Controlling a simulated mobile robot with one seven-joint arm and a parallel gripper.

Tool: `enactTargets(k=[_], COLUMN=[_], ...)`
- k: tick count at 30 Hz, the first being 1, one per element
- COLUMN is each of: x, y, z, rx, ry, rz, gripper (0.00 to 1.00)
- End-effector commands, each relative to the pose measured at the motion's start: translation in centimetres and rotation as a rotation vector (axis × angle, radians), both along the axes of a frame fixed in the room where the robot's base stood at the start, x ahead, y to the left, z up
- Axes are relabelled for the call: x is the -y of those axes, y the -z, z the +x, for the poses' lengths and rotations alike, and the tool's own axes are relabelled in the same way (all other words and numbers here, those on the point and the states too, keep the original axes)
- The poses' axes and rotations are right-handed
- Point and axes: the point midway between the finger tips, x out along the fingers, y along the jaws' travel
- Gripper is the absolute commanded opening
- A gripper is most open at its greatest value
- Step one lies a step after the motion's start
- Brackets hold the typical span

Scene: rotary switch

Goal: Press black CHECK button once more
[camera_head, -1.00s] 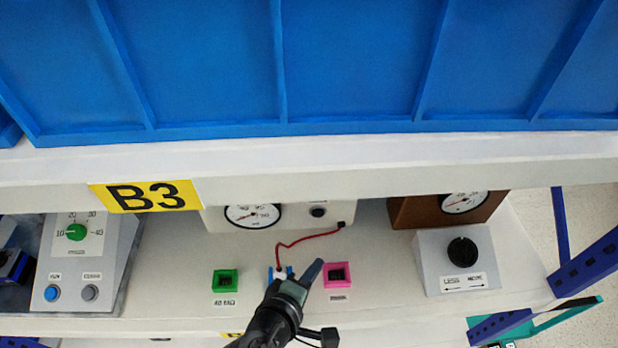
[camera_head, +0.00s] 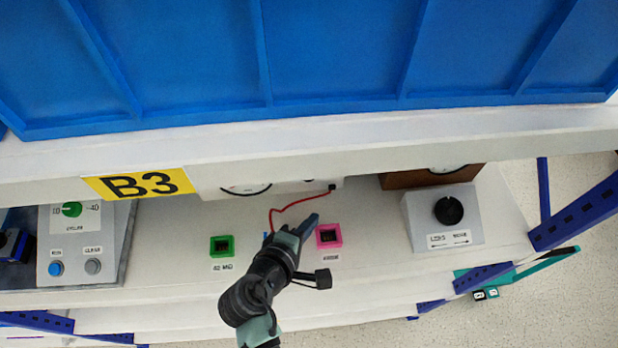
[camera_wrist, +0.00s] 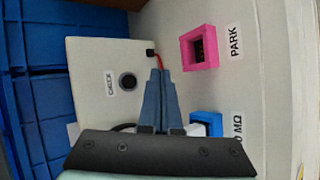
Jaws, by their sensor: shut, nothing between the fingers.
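The black CHECK button (camera_wrist: 127,81) is a round knob on the face of a white box (camera_wrist: 90,65), beside a "CHECK" label. In the head view the white box (camera_head: 327,185) is mostly hidden under the shelf edge, so the button cannot be made out there. My gripper (camera_wrist: 160,73) is shut and empty, its fingertips pointing at the box. In the wrist view the tips lie right of the button, overlapping the red wire (camera_wrist: 159,62); I cannot tell whether they touch it. In the head view my gripper (camera_head: 314,218) is left of the pink socket.
A pink socket (camera_head: 329,236), a green socket (camera_head: 222,246) and a blue socket (camera_wrist: 206,120) with a white plug sit on the shelf. A grey knob box (camera_head: 470,225) stands right, a button panel (camera_head: 75,225) left. The upper shelf edge and blue bins (camera_head: 330,50) overhang.

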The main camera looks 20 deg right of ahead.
Motion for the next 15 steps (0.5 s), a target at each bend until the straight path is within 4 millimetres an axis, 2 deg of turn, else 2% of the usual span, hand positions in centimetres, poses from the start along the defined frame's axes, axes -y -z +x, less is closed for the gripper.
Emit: enactTargets(k=[9, 15], x=[1.3, 1.8], y=[0.1, 0.1], z=[4.4, 6.0], rx=[0.002, 0.000], ry=[0.002, 0.000], rz=[-0.001, 0.000], gripper=[0.00, 0.00])
